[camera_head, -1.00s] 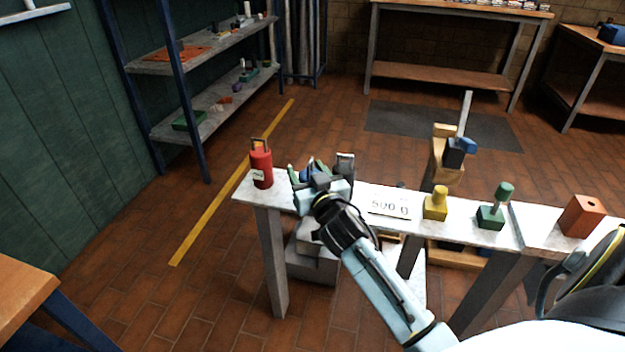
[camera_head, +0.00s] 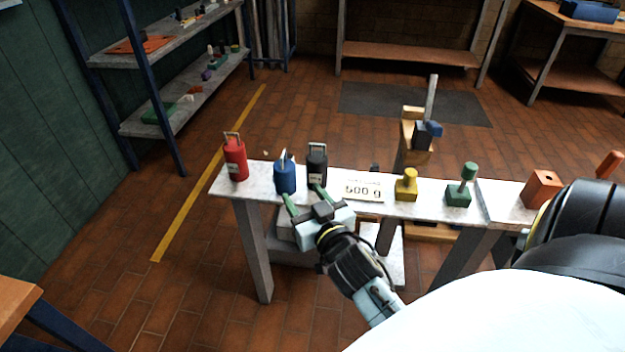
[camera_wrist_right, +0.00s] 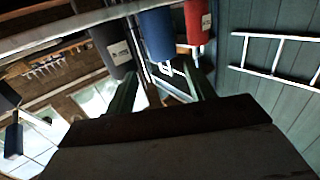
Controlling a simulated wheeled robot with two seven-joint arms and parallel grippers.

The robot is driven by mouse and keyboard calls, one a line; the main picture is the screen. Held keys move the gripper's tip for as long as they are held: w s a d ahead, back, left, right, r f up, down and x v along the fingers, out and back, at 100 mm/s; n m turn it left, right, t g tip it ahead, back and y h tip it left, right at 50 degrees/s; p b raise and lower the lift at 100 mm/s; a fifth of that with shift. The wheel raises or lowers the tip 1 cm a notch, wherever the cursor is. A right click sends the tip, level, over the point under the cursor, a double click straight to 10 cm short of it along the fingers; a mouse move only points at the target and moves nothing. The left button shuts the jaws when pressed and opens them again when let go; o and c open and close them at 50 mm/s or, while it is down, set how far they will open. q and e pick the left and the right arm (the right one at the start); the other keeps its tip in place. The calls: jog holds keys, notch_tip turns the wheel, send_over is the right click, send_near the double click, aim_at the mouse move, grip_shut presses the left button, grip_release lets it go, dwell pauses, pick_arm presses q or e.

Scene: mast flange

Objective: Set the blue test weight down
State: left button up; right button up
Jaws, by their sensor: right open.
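The blue test weight (camera_head: 285,178) stands upright on the pale narrow bench (camera_head: 388,208), between a red weight (camera_head: 235,158) and a black weight (camera_head: 317,163). Its thin handle shows on top. My right gripper (camera_head: 304,195) is open and empty on the near side of the blue and black weights. One green finger is close to the blue weight's lower right; whether they touch is unclear. In the right wrist view the blue weight (camera_wrist_right: 157,33) is beyond the open fingers (camera_wrist_right: 165,92), clear of the space between them. My left gripper is not in view.
A card reading 500 g (camera_head: 363,189) lies right of the black weight. Farther right stand a yellow knobbed block (camera_head: 406,187), a green knobbed block (camera_head: 460,190) and an orange block (camera_head: 542,189). A yellow stand (camera_head: 417,140) is behind the bench.

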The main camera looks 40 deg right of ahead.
jog(key=s+a+f+n+g+y, duration=0.2)
jog(key=s+a+f+g, duration=0.2)
jog(key=s, duration=0.4)
jog(key=s+a+f+n+g+y, duration=0.2)
jog(key=s+a+g, duration=0.4)
jog(key=s, duration=0.3)
notch_tip(320, 180, down, 3)
jog(key=shift+s+a+r+n+g+y, duration=0.15)
jog(key=shift+s+a+n+g+y, duration=0.25)
jog(key=shift+g, duration=0.5)
jog(key=shift+w+d, duration=0.1)
jog(key=shift+d, duration=0.05)
